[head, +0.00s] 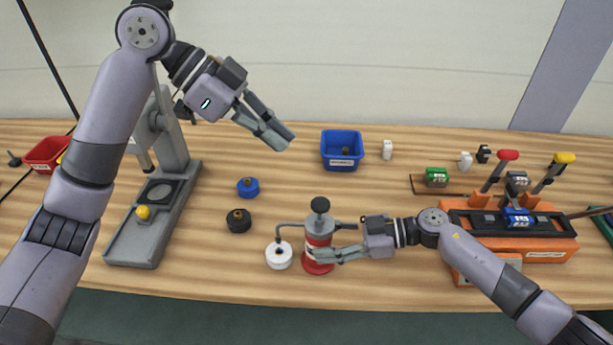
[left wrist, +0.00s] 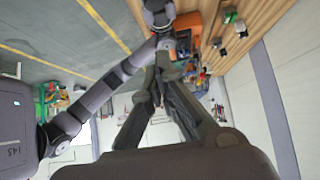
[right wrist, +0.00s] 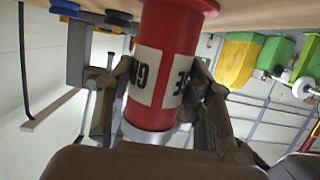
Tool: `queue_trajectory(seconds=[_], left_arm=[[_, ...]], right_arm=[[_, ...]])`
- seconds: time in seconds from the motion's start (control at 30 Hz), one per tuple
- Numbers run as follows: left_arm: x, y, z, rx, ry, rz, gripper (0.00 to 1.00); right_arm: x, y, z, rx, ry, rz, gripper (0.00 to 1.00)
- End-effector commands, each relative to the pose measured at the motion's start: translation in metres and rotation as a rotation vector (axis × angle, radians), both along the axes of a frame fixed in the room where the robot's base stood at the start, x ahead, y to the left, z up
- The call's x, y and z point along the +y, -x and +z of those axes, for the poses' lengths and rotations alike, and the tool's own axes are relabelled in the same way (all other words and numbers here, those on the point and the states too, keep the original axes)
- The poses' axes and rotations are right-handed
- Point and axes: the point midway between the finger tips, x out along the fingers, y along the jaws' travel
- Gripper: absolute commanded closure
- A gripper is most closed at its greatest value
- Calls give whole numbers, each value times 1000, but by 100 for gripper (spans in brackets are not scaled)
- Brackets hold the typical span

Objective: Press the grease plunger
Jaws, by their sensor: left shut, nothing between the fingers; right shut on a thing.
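The grease pump (head: 318,252) stands upright near the table's front edge, with a red and white body and a grey top. Its black plunger knob (head: 320,205) sticks up on a short stem above the top. A bent spout reaches left over a white round pot (head: 279,255). My right gripper (head: 322,254) is shut on the pump body from the right; its fingers flank the labelled red cylinder (right wrist: 165,60) in the right wrist view. My left gripper (head: 287,140) is shut and empty, in the air above and behind the plunger, apart from it.
A blue bin (head: 342,150) stands behind the pump. A blue knob (head: 248,187) and a black knob (head: 238,220) lie to the left, beside a grey press stand (head: 150,235). An orange fixture (head: 520,235) with levers stands right. The table between pump and blue bin is clear.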

Motion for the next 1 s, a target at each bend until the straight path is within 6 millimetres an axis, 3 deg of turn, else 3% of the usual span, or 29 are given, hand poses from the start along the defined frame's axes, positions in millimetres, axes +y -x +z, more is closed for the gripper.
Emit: queue_trajectory(seconds=[0.37, 0.8, 1.0], left_arm=[[-8, 0, -10, 4, 0, -2, 100], [-71, 1, -73, 4, 0, -2, 100], [-70, 0, -102, 4, -1, 1, 100]], right_arm=[[0, 0, -1, -1, 1, -1, 83], [0, 0, 0, -1, 1, -1, 83], [0, 0, 0, -1, 1, -1, 83]])
